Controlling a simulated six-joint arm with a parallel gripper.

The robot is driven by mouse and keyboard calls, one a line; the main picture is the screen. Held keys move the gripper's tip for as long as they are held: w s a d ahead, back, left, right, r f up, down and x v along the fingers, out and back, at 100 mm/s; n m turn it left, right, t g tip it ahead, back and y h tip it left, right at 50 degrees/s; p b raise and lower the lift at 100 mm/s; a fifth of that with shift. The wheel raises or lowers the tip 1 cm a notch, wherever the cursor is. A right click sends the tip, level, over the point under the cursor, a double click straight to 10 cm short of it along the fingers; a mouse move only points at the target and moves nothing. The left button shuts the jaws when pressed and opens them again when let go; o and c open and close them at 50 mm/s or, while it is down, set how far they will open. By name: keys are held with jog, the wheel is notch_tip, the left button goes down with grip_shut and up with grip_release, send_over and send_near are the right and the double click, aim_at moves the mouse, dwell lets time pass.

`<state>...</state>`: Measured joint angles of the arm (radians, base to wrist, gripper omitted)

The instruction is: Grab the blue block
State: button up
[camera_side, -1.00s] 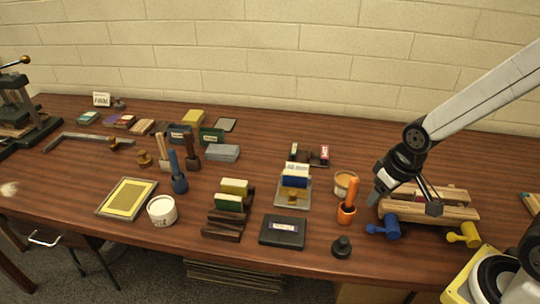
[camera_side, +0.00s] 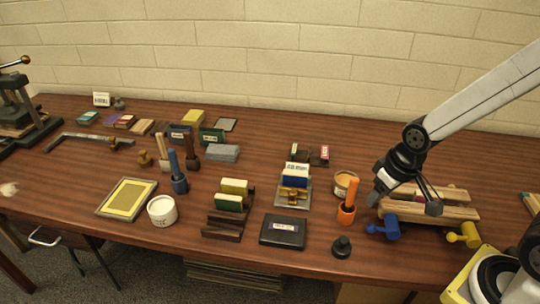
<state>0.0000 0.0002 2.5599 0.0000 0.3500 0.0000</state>
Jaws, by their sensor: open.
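A blue block (camera_side: 295,182) with a white lettered card behind its top stands upright on a small grey stand (camera_side: 304,203) with a brass part at its front, right of the table's middle. My gripper (camera_side: 404,204) is well to the right of it, apart from it. Its two dark fingers are spread open over a wooden rack (camera_side: 455,212) at the right. Nothing is seen held between the fingers, though the rack behind makes this hard to judge. A blue mallet-shaped piece (camera_side: 389,228) lies just below the fingers.
An orange-handled tool (camera_side: 349,200) and a round tub (camera_side: 346,184) stand between my gripper and the blue block. A black box (camera_side: 283,231) and a black knob (camera_side: 342,247) lie in front. A wooden holder (camera_side: 224,229) with green and yellow blocks is left.

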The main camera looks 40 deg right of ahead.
dwell(0.3)
jog(key=shift+o, duration=0.8)
jog(key=shift+r, duration=0.15)
